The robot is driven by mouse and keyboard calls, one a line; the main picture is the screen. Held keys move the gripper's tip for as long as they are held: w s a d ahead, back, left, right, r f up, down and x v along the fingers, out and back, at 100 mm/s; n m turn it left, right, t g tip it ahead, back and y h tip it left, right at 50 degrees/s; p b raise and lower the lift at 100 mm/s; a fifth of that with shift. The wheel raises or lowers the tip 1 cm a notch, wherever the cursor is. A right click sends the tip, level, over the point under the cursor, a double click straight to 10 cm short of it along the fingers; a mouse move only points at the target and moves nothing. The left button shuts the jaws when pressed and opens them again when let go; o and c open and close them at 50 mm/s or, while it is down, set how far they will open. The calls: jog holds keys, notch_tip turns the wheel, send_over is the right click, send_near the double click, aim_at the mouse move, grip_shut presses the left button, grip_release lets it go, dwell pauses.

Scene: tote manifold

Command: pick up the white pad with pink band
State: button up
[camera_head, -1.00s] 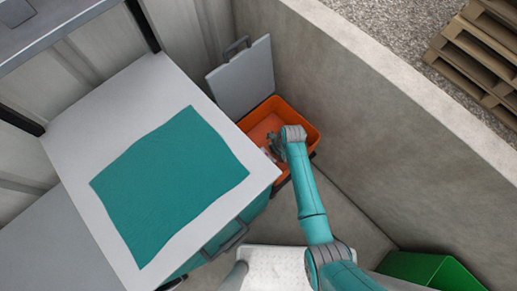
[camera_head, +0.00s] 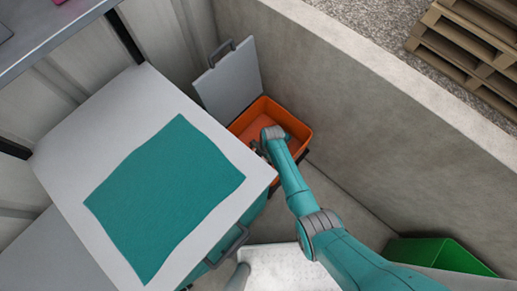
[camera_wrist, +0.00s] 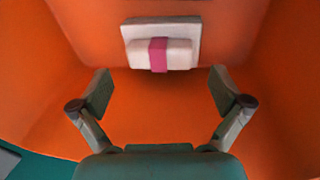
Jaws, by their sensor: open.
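The white pad with a pink band (camera_wrist: 178,55) lies in the orange tote, near the top middle of the wrist view. A flat pale piece shows behind it, and I cannot tell whether it is part of the pad. My gripper (camera_wrist: 161,90) is open and empty inside the tote, its two fingers spread wide. The pad lies beyond the fingertips, apart from them. In the head view my gripper (camera_head: 257,149) reaches into the orange tote (camera_head: 304,128), and the arm hides much of the inside. The pad cannot be made out there.
The tote's grey lid (camera_head: 228,84) stands open at its back. A grey cabinet with a teal mat (camera_head: 165,195) stands close on the left. A concrete wall (camera_head: 360,130) runs along the right. A green bin (camera_head: 435,256) sits at lower right.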

jog(key=shift+a+f, duration=0.2)
jog(key=shift+f, duration=0.7)
jog(key=shift+a+f, duration=0.15)
jog(key=shift+f, duration=0.75)
jog(key=c, duration=1)
